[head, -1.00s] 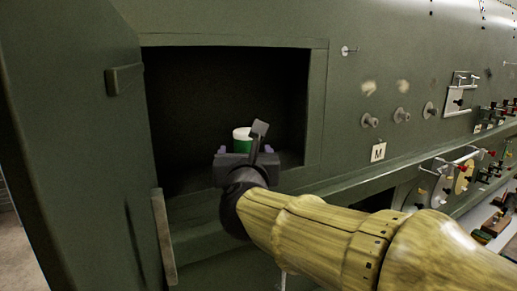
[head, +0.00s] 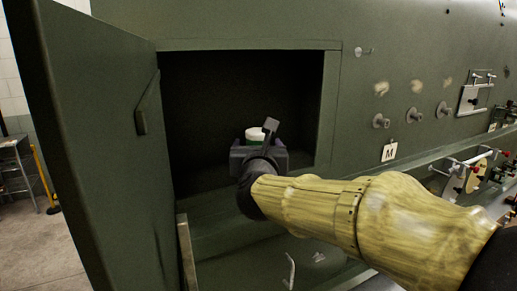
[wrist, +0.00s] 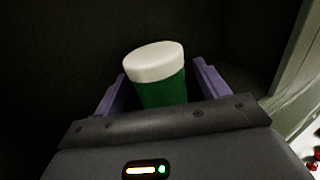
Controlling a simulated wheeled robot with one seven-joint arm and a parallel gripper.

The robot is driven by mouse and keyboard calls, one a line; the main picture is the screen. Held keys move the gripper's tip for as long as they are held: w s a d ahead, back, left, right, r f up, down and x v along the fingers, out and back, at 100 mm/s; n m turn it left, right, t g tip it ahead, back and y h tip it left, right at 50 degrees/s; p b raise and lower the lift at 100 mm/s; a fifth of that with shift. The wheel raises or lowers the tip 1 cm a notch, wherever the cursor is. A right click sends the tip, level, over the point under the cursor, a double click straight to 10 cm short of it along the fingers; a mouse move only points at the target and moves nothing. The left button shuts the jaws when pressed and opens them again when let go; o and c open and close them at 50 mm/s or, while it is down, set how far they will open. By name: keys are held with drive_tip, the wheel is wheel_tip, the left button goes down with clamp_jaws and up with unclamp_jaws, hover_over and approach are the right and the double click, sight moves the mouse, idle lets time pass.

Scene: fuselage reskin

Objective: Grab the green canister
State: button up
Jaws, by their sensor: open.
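The green canister (wrist: 161,92) with a white lid (wrist: 153,62) stands inside the dark open compartment. In the wrist view it sits between the two purple fingers of my gripper (wrist: 158,88), with a gap visible on each side, wider on the right. My gripper is open. The canister's lower part is hidden by my gripper in both views.
The compartment (head: 230,90) has a frame around its opening and a green door (head: 100,140) swung open at left. Knobs (head: 414,115) and an "M" label (head: 389,152) are on the wall at right. A ledge (head: 420,160) runs below them.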

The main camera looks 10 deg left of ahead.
drive_tip(key=shift+c, duration=0.4)
drive_tip(key=c, duration=1)
drive_tip(key=shift+c, duration=0.2)
drive_tip(key=shift+r, duration=0.1)
